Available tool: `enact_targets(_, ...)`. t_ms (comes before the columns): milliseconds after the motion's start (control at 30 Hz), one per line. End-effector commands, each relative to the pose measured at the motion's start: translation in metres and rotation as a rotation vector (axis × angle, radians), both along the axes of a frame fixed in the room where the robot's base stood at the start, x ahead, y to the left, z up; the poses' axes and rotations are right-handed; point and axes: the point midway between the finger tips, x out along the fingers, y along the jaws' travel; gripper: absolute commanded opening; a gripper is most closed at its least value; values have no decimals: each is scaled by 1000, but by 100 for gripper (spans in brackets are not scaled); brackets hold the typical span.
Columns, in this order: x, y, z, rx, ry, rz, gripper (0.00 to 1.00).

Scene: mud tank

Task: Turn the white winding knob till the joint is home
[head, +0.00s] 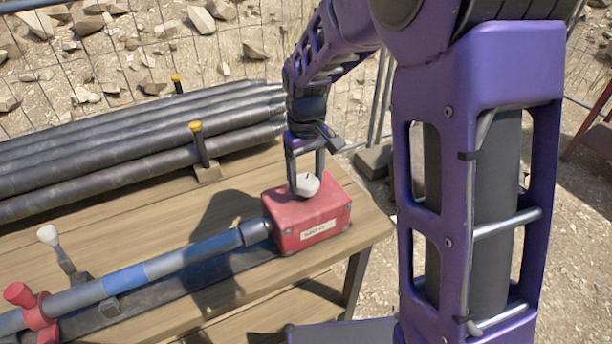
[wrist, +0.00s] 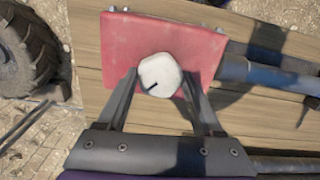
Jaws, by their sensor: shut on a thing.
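The white winding knob (head: 307,185) sits on top of a red box (head: 325,213) at the right end of the wooden bench. In the wrist view the knob (wrist: 160,75) is a white, rounded, many-sided piece with a short dark mark at its lower left. My gripper (head: 305,178) reaches down from above and is shut on the knob, one finger on each side. A grey and blue rod (head: 150,268) runs left from a dark collar (head: 255,232) at the box's side. The box's label is too small to read.
Several dark pipes (head: 120,150) lie at the back of the bench between yellow-topped pegs (head: 199,143). A red clamp (head: 30,305) and a white-tipped lever (head: 55,247) stand along the rod at the left. A wheel (wrist: 25,50) shows in the wrist view.

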Motion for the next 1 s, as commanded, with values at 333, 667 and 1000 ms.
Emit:
enact_targets(333,0,0,0,0,-1,1,98)
enact_targets(667,1,0,18,1,-5,1,98)
enact_targets(1000,1,0,99,1,-7,0,98)
